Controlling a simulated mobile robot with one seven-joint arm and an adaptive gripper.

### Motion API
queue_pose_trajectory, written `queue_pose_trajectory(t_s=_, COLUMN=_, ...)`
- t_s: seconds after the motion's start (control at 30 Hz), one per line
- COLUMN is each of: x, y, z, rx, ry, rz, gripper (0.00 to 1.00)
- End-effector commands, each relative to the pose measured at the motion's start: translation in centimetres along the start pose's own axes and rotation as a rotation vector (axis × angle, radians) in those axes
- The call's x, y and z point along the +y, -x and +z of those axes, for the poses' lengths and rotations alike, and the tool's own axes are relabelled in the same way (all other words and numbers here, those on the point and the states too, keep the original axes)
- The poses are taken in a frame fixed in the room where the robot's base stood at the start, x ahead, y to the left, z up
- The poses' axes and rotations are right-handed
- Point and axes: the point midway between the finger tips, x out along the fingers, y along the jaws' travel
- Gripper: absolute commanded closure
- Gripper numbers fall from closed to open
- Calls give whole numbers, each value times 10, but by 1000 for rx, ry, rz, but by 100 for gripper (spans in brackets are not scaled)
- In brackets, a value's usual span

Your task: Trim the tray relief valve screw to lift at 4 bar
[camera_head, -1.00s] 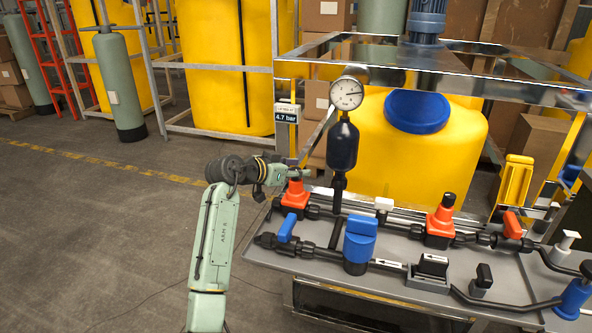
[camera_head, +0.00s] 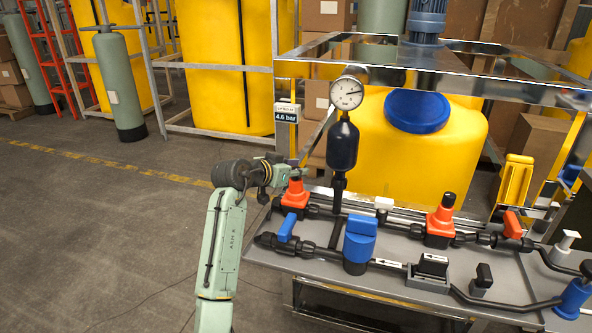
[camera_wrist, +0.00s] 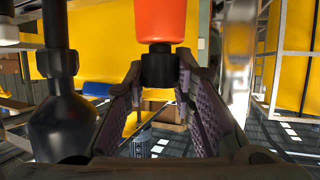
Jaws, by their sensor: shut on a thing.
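The tray relief valve (camera_head: 295,196) is orange with a black base and stands at the left end of the skid tray (camera_head: 395,283). My gripper (camera_head: 295,174) reaches in from the left at the top of this valve. In the wrist view my gripper (camera_wrist: 160,90) is shut on the black screw (camera_wrist: 158,68), which sticks out of the orange valve body (camera_wrist: 160,20). The lift display (camera_head: 287,113) reads 4.6 bar. The round pressure gauge (camera_head: 347,93) stands above a black damper (camera_head: 342,145) just right of my gripper.
A second orange valve (camera_head: 440,222) stands further right on the tray. A blue-topped valve (camera_head: 359,240) and a blue handle (camera_head: 287,227) sit near the front. The yellow tank (camera_head: 440,150) is behind. Open floor lies to the left.

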Motion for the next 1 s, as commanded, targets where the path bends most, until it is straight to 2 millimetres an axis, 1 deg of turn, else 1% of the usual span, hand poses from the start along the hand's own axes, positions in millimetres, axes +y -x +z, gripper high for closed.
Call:
queue_pose_trajectory(t_s=0.1, x=3, y=-1, z=0, rx=2, ry=33, rz=-76, gripper=100)
queue_pose_trajectory(t_s=0.7, x=4, y=-1, z=-3, rx=1, ry=242, rz=-577, gripper=100)
queue_pose_trajectory(t_s=1.0, x=2, y=-1, z=-2, rx=1, ry=313, rz=-750, gripper=100)
